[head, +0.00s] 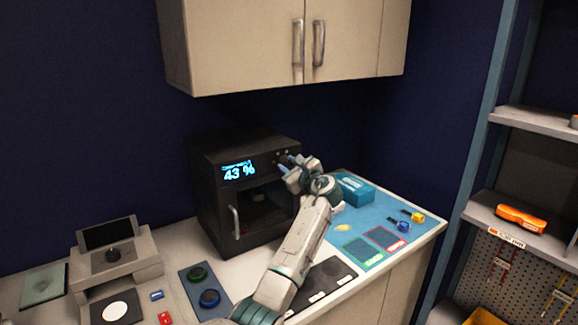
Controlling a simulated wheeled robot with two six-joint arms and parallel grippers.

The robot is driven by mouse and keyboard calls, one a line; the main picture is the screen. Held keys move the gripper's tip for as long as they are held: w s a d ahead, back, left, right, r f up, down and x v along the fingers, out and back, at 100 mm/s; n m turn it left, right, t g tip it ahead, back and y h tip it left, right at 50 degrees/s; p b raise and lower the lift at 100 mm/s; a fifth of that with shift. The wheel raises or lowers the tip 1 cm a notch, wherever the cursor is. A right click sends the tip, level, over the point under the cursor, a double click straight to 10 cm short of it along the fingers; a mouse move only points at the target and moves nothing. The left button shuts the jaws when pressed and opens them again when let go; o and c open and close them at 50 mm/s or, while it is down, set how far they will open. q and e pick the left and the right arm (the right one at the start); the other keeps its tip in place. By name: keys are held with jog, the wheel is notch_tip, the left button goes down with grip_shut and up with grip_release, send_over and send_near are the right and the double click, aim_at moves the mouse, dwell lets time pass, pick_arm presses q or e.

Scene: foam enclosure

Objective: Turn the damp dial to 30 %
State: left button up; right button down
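A black cabinet (210,192) with a door and handle stands on the counter against the wall. Its lit blue display (239,172) reads 43 %. My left gripper (286,166) is at the upper right of the cabinet's front, beside the small controls there. The damp dial is not clearly visible, as the gripper covers that corner. I cannot tell whether the fingers are closed around the dial. My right gripper is not in view.
A teal box (354,189) sits on a blue mat (344,222) right of the cabinet. Cupboards (240,45) hang above. A grey device (118,262) and a pad with two round knobs (205,285) stand left. Shelving (520,225) is at the right.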

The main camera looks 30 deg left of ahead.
pick_arm(q)
jog(key=shift+c, duration=0.3)
jog(key=shift+f+n+b, duration=0.2)
jog(key=shift+n+b, duration=0.5)
jog(key=shift+b, duration=0.25)
jog(key=n+b, duration=0.7)
jog(key=b, duration=0.2)
jog(key=shift+w+f+n, duration=0.1)
jog(key=shift+f+n, duration=0.1)
jog(key=shift+n, duration=0.2)
jog(key=shift+n+y+b, duration=0.3)
jog(key=shift+n+b, duration=0.3)
jog(key=shift+b, duration=0.25)
jog(key=shift+r+n+b, duration=0.15)
jog(key=shift+n+b, duration=0.6)
jog(key=shift+n, duration=0.05)
